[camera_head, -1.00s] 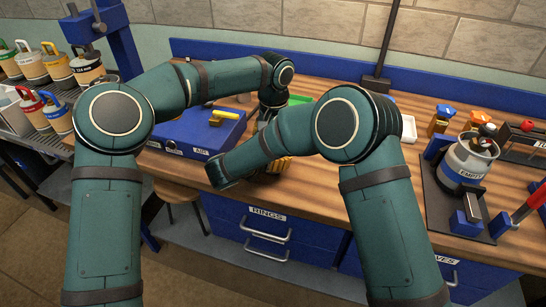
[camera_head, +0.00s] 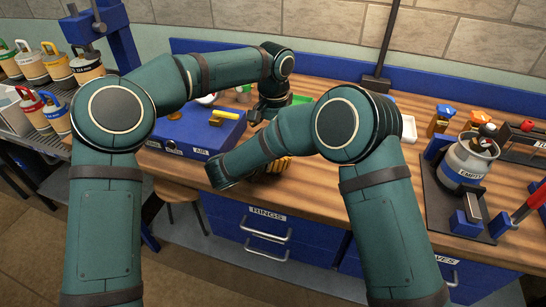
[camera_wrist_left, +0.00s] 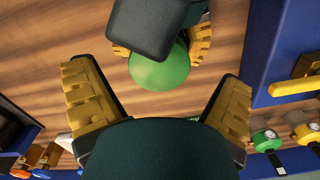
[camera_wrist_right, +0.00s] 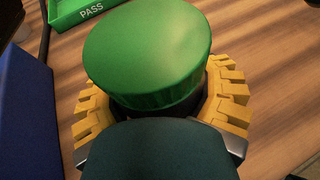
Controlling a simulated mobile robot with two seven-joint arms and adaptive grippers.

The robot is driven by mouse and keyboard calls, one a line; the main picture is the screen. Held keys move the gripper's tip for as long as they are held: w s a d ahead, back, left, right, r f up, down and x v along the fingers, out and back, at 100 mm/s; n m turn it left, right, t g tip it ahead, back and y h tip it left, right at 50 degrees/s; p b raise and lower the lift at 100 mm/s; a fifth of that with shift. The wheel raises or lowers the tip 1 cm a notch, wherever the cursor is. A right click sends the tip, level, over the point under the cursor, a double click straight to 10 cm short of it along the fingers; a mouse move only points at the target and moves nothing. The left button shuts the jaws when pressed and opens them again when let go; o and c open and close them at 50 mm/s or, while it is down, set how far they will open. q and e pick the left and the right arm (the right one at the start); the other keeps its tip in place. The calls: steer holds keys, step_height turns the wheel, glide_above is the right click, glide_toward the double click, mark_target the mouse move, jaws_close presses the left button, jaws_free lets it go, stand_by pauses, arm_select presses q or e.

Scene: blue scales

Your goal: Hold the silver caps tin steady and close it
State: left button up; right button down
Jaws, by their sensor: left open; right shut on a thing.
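A round thing with a smooth green top (camera_wrist_right: 150,50) stands between the yellow fingers of my right gripper (camera_wrist_right: 155,85). These fingers are shut on its darker lower part, so the sides are mostly hidden and no silver shows. I cannot tell whether the green top is a fully seated lid. The left wrist view also shows the green top (camera_wrist_left: 160,68), partly covered by a dark part of my right arm. My left gripper (camera_wrist_left: 158,85) is open and empty, its fingers apart on the near side of the green top. The head view hides most of this behind my arms.
A blue case (camera_head: 190,128) with a yellow handle stands to the left on the wooden bench. A green PASS tray (camera_wrist_right: 75,12) lies behind the tin. A grey EMPTY cylinder (camera_head: 468,162) stands in a holder at right. Drawers are below the bench front.

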arm_select(q)
step_height(320, 180, up, 10)
stand_by(0.3)
steer(key=shift+d, duration=0.1)
arm_select(e)
jaws_free()
steer(key=v, duration=1.2)
